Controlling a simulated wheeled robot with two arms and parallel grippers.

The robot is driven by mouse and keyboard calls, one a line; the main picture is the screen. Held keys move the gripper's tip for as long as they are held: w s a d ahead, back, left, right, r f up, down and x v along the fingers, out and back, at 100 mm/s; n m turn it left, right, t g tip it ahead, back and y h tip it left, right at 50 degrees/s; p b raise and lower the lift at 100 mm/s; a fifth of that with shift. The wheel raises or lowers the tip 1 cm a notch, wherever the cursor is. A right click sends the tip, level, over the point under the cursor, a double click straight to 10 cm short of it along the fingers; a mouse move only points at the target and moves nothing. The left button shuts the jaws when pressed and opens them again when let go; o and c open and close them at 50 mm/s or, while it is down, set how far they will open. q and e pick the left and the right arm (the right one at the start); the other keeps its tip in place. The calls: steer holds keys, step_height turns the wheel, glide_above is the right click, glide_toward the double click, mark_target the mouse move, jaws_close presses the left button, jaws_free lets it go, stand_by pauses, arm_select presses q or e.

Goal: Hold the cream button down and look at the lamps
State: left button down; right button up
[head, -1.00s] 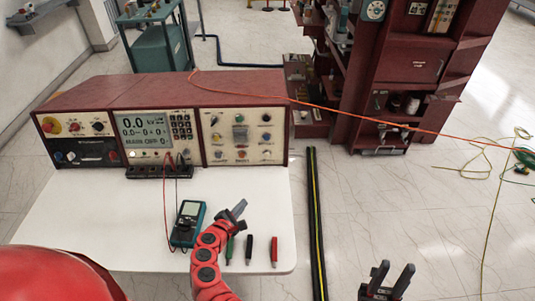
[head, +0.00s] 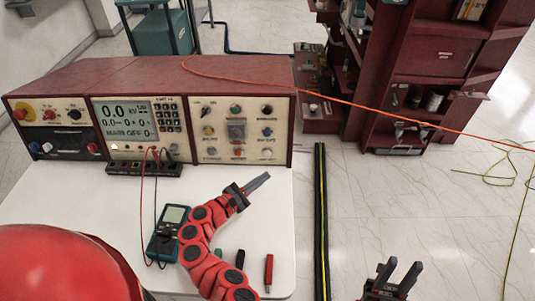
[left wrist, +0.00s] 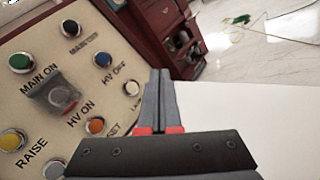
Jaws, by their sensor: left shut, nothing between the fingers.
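The cream button (head: 266,154) is at the lower right corner of the right-hand control panel (head: 222,142). In the left wrist view the cream button (left wrist: 132,88) is to the left of my fingers, its label only partly visible. My left gripper (head: 262,180) is shut and empty, in front of the panel and apart from the button. It also shows in the left wrist view (left wrist: 160,80). My right gripper (head: 405,275) is open and empty at the bottom, over the floor. I cannot tell whether any lamp is lit.
Other panel controls include a green button (left wrist: 20,62), a blue one (left wrist: 103,60) and an orange one (left wrist: 96,126). A meter (head: 168,233) and a red probe (head: 268,272) lie on the white table (head: 100,220). An orange cable crosses the console top.

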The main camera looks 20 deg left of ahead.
arm_select(q)
steer(key=b, duration=0.4)
glide_toward(270, 154)
steer(key=w+d, duration=0.1)
steer(key=d, duration=0.1)
steer(key=w+d, duration=0.2)
steer(key=shift+r, duration=0.15)
steer(key=shift+w+a, duration=0.15)
steer(key=shift+w, duration=0.45)
steer(key=shift+w+b, duration=0.1)
steer(key=shift+b, duration=0.2)
stand_by(0.9)
steer(key=shift+w, duration=0.25)
steer(key=shift+w+a+b, duration=0.25)
steer(key=shift+w+b, duration=0.2)
steer(key=shift+b, duration=0.05)
stand_by(0.6)
steer(key=shift+s+d, duration=0.1)
stand_by(0.9)
steer(key=shift+s+d+p, duration=0.15)
steer(key=shift+s+p, duration=0.55)
steer(key=shift+s, duration=0.05)
